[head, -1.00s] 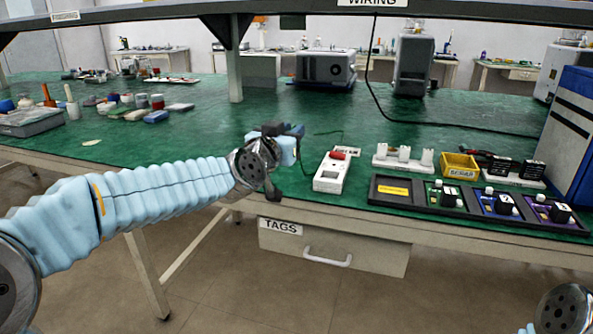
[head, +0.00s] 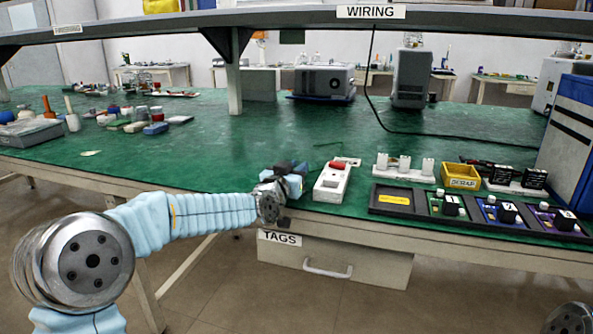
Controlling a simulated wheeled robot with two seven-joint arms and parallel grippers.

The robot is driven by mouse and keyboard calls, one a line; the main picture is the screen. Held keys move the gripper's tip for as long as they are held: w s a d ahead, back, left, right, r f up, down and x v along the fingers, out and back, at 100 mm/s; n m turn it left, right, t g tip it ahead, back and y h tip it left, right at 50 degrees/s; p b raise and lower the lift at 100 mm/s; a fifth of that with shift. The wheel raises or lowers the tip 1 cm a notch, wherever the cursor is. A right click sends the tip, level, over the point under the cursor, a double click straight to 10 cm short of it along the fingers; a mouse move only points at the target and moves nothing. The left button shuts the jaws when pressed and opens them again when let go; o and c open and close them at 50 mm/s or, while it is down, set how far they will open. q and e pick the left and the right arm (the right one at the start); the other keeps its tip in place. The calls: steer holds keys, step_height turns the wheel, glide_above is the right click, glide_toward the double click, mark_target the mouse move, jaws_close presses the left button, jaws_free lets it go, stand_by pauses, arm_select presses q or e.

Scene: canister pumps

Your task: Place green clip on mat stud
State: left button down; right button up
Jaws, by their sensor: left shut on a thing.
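My left gripper (head: 290,180) is low over the front edge of the green mat (head: 240,150), just left of a white block with a red part on top (head: 332,182). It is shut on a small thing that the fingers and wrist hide. I cannot make out the green clip or the mat stud. A thin dark cord (head: 328,145) lies on the mat just beyond the gripper. Only a round joint of my right arm shows at the bottom right corner; my right gripper is out of view.
Right of the white block stand a white rack (head: 405,167), a yellow scrap bin (head: 461,176) and a black tray (head: 395,199) with coloured modules. A blue cabinet (head: 570,150) closes the right end. A shelf (head: 300,25) spans above. The mat's middle is clear.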

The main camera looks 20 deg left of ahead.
arm_select(q)
steer(key=shift+f, duration=0.1)
steer(key=shift+f, duration=0.15)
steer(key=c, duration=1)
jaws_free()
